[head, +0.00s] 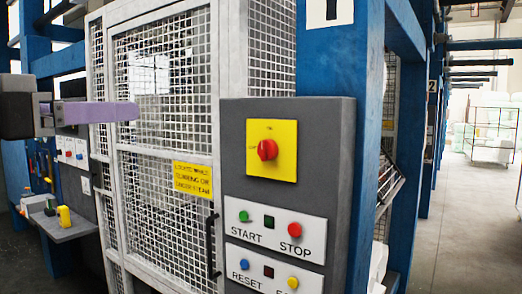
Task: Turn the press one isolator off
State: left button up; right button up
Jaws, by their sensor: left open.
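The isolator is a red rotary knob (267,150) on a yellow square plate (286,134), high on the grey control box (337,150) of press one. Small lettering shows above and left of the knob, too blurred to read surely; I cannot tell the knob's exact setting. My left gripper (132,112) comes in from the left edge, pointing right, with purple fingers. It is open and empty, seen side-on so one finger mostly hides the other. It is left of the knob and apart from it, in front of the mesh guard. My right gripper is not in view.
Below the isolator are START (244,216) and STOP (294,229) buttons and a RESET row. The white mesh guard (165,215) has a black handle (211,245). A blue post (368,110) stands right of the box. A small shelf (70,232) is at left. The right aisle is open.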

aim_at(268, 149)
jog(key=i+l, duration=0.75)
jog(key=l, duration=0.2)
